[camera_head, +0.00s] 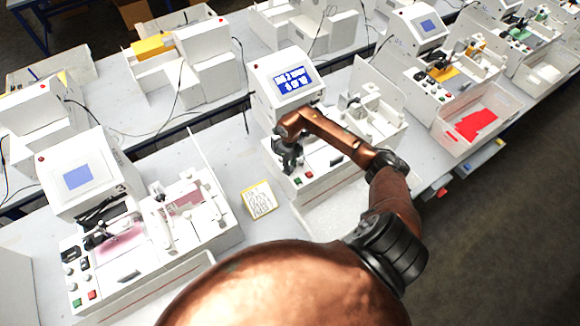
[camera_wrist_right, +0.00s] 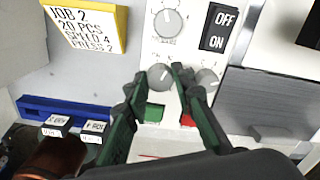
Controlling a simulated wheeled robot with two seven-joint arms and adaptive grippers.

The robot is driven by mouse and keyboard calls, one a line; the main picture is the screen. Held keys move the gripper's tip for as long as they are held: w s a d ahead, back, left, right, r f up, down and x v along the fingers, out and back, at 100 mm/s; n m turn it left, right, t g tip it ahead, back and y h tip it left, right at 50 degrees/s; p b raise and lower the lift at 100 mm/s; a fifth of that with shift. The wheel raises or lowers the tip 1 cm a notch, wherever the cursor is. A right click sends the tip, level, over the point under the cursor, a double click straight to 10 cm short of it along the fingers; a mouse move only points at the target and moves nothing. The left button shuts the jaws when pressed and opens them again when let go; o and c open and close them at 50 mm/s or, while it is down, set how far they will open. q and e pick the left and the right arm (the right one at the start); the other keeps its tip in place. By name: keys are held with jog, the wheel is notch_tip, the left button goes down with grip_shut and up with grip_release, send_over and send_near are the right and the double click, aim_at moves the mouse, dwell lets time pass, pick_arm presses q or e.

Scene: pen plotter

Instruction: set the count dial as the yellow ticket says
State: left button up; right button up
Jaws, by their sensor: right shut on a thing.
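The yellow ticket (camera_wrist_right: 85,28) reads JOB 2, 20 PCS, SPEED 4, PRESS 2 in the right wrist view. It lies on the table left of the machine in the head view (camera_head: 259,199). A round grey dial (camera_wrist_right: 160,76) on the white panel sits between the fingertips of my right gripper (camera_wrist_right: 159,78), which is shut on it. A larger dial (camera_wrist_right: 167,20) with a printed scale is above it, and another grey dial (camera_wrist_right: 207,79) is right of it. I cannot read which is the count dial. In the head view my right gripper (camera_head: 289,157) is down at the machine's front panel. My left gripper is out of view.
An OFF/ON switch (camera_wrist_right: 218,28) is beside the upper dial. A similar machine (camera_head: 80,178) stands left.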

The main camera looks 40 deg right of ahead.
grip_shut()
jog(key=shift+m, duration=0.4)
jog(key=m+b, duration=0.1)
jog(key=m, duration=0.2)
jog(key=shift+m+b, duration=0.6)
jog(key=shift+m, duration=1.4)
jog(key=o, duration=0.7)
grip_release()
